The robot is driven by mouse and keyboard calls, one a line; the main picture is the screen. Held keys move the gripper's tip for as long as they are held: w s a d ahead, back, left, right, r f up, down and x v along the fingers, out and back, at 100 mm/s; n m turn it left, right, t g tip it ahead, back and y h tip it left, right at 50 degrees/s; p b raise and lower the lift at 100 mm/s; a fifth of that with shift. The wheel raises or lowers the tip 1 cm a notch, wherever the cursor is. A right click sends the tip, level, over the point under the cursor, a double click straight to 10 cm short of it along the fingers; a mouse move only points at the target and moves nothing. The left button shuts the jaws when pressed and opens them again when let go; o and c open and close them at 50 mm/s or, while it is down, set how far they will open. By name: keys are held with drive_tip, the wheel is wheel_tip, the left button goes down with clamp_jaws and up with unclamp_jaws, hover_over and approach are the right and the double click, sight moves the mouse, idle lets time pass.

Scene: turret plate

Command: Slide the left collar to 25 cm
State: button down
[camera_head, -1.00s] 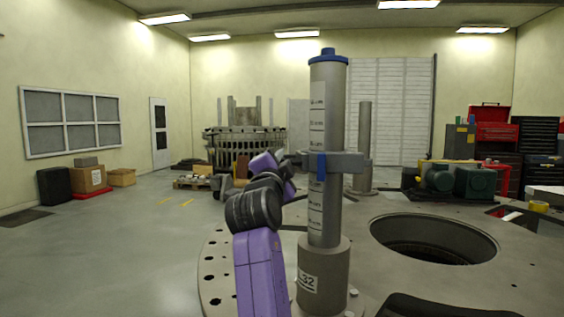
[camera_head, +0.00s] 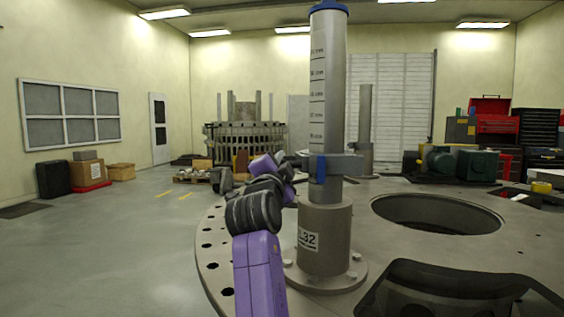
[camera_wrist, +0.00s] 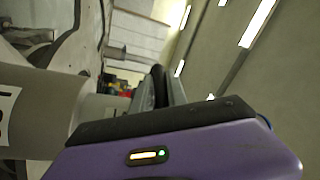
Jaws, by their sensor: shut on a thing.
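The near grey post (camera_head: 326,90) stands upright with a blue cap and a printed scale; its figures are too small to read. The left collar (camera_head: 345,166), a grey clamp with a blue mark, sits around this post a little above the wide base (camera_head: 325,240). My gripper (camera_head: 297,160) is at the collar's left side and shut on it; the fingertips are small and partly hidden by my purple arm. In the wrist view, the labelled base (camera_wrist: 45,112) shows at the left, and my purple wrist covers the bottom.
A second grey post (camera_head: 365,120) stands behind, to the right. The round turret plate (camera_head: 400,265) has a large round opening (camera_head: 436,214) at the right. Green machinery (camera_head: 462,165) is at the back right. The floor left of the plate is clear.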

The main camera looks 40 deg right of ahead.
wheel_tip(320, 180, down, 8)
drive_tip(key=b, duration=0.5)
drive_tip(key=shift+f, duration=0.2)
drive_tip(key=c, duration=1.3)
unclamp_jaws()
drive_tip(key=shift+a, duration=0.1)
drive_tip(key=shift+c, duration=0.2)
drive_tip(key=shift+r, duration=0.1)
drive_tip(key=v, duration=0.7)
drive_tip(key=shift+s+a, duration=0.25)
drive_tip(key=shift+a, duration=0.05)
